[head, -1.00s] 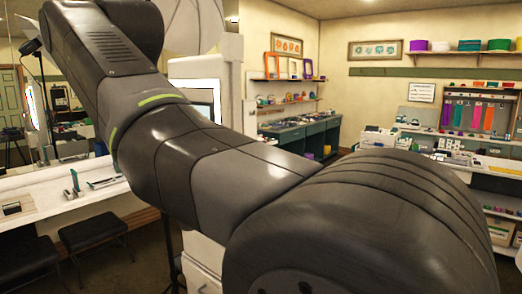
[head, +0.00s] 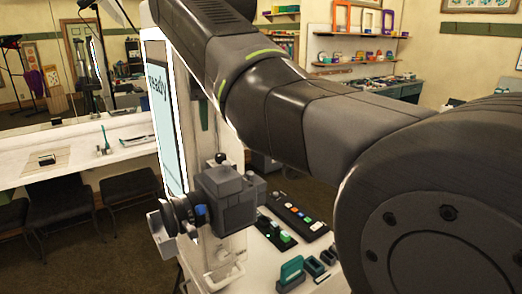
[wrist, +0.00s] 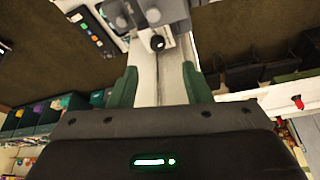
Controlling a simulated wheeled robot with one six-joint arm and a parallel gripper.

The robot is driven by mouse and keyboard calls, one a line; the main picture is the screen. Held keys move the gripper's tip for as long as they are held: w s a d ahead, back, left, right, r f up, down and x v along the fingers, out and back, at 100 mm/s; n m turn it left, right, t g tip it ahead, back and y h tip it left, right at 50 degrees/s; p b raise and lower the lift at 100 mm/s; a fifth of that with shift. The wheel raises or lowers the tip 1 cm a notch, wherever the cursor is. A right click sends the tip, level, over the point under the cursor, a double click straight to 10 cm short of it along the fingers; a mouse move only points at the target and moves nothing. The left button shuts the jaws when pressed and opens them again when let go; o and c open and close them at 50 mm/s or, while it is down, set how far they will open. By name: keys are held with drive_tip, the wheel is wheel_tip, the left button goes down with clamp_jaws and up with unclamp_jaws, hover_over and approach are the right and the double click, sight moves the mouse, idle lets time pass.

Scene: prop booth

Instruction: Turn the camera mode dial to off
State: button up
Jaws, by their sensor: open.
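A dark grey camera (head: 232,200) with its lens to the left stands on a pale mount beside the tall lit screen in the head view. Its mode dial is too small to make out for sure, and so is its setting. In the wrist view, part of a grey device that looks like the camera (wrist: 160,12) is at the top edge, with a round dark knob (wrist: 157,42) below it. My gripper (wrist: 158,84) is open and empty, its green fingers apart, with that device beyond them. In the head view my gripper is not visible.
A button panel (head: 295,215) and small green-and-black items (head: 291,272) lie on the white counter right of the camera. The lit screen (head: 160,105) stands close behind the camera. A long white counter (head: 75,160) with black stools is at left.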

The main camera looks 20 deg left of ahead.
sight(221, 155)
drive_tip(key=x, duration=0.9)
drive_tip(key=shift+w+f, duration=0.3)
drive_tip(key=shift+c, duration=0.4)
clamp_jaws()
